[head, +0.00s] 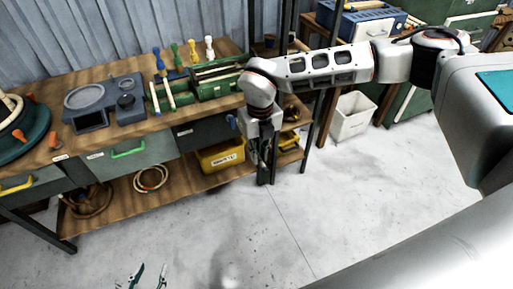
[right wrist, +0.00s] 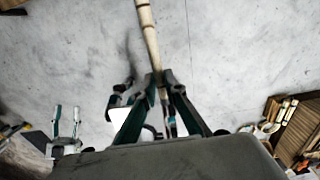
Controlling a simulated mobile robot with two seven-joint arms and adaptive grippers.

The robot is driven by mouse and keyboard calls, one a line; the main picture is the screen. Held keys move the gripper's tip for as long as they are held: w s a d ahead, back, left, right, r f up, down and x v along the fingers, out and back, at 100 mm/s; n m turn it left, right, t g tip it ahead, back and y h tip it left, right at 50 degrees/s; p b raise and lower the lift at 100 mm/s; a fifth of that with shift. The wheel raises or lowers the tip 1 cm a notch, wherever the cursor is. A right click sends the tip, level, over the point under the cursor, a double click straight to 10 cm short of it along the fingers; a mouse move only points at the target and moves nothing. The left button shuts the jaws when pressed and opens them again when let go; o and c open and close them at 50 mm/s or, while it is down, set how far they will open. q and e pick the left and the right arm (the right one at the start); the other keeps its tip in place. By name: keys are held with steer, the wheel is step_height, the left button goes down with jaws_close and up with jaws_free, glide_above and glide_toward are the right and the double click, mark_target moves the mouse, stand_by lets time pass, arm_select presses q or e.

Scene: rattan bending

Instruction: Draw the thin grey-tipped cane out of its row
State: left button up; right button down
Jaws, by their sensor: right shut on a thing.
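My right gripper (head: 262,158) hangs in front of the workbench, above the floor. In the right wrist view its jaws (right wrist: 160,82) are shut on a thin pale jointed cane (right wrist: 148,32), which runs up out of the picture. The cane's grey tip cannot be made out, so I cannot tell which cane this is. Short pale canes (head: 169,93) stand slanted by the green rack (head: 222,82) on the bench. My left gripper (head: 147,278) is at the bottom edge, its two fingers apart and empty.
The bench (head: 60,134) carries a grey unit with round dishes (head: 105,101), several colour-topped tools (head: 178,55) and a dark green drum (head: 24,142). A yellow bin (head: 220,157) sits on the lower shelf. A white bin (head: 352,117) stands on the floor. The floor in front is clear.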

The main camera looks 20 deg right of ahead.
steer(key=s+d+b, duration=0.1)
steer(key=s, duration=1.2)
steer(key=shift+b, duration=0.4)
stand_by(0.5)
step_height(320, 180, up, 7)
steer(key=p, duration=0.2)
stand_by(0.7)
stand_by(0.3)
